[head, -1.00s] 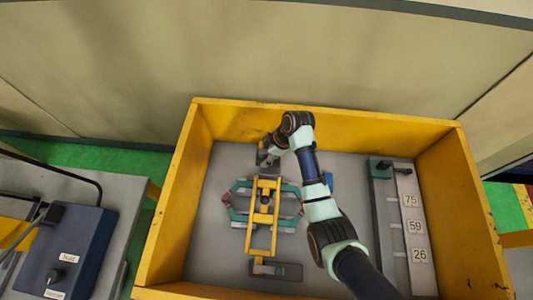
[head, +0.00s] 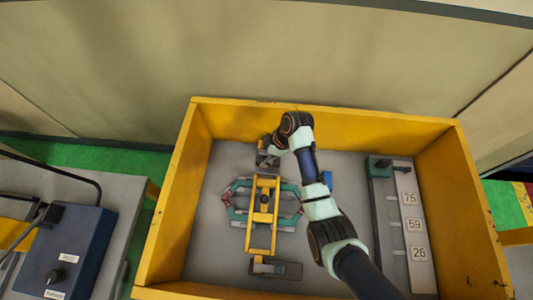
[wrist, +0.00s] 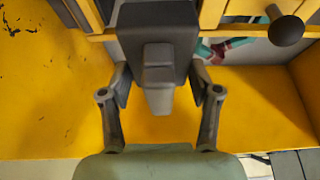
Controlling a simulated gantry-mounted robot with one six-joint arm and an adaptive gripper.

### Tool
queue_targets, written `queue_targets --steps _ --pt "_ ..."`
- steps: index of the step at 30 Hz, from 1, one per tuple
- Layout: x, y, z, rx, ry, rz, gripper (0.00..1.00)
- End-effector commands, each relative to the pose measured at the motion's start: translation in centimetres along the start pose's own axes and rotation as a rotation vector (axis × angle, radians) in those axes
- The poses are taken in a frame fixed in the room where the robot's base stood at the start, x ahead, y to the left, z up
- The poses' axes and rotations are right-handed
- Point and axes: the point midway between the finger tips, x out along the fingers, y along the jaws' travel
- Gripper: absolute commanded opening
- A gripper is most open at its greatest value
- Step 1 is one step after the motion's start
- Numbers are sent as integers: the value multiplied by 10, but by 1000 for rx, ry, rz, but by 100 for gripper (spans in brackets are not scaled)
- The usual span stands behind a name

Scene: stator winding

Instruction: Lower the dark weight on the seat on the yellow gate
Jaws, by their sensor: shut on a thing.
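The dark weight (wrist: 158,45) is a grey-black block with a stepped grip, seen in the wrist view. My gripper (wrist: 160,88) has a finger on each side of the grip and is shut on it. In the head view my gripper (head: 268,158) is at the far end of the yellow gate (head: 250,225), a long frame lying across the teal ring. Yellow bars of the gate also show at the top of the wrist view (wrist: 238,8), beside the weight. The seat is hidden; I cannot tell whether the weight touches it.
A teal segmented ring (head: 228,198) lies under the gate. A yellow-walled box (head: 350,130) surrounds the work area. A grey rack marked 75, 59 and 26 (head: 398,230) stands at right. A dark round knob (wrist: 286,30) shows near the gate.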

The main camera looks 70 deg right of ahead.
Motion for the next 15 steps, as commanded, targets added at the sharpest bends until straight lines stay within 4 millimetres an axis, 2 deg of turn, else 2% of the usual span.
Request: queue_targets --steps 15 --pt "21 0 9 0 1 2 0"
